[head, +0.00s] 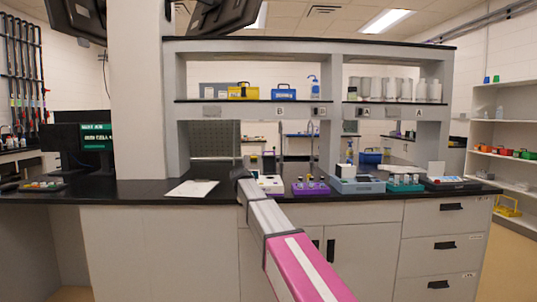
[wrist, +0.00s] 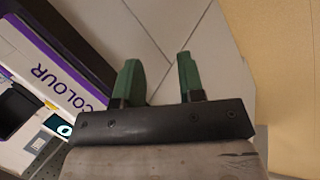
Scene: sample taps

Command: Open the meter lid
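My gripper (wrist: 158,78) shows two green fingers in the wrist view. They are apart with nothing between them, over pale floor tiles. In the head view my arm reaches forward to the bench's front edge, its dark end in front of the counter. A white instrument (head: 270,184) stands just right of the arm's end. The wrist view shows a white and purple unit marked COLOUR (wrist: 65,85) at left, with a small screen.
A purple rack (head: 311,188) stands between the two instruments, and a teal rack (head: 404,186) with vials is to the right. A paper sheet (head: 191,188) lies left of my arm. A shelf (head: 300,102) spans above the counter (head: 140,189). Drawers (head: 440,245) are below.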

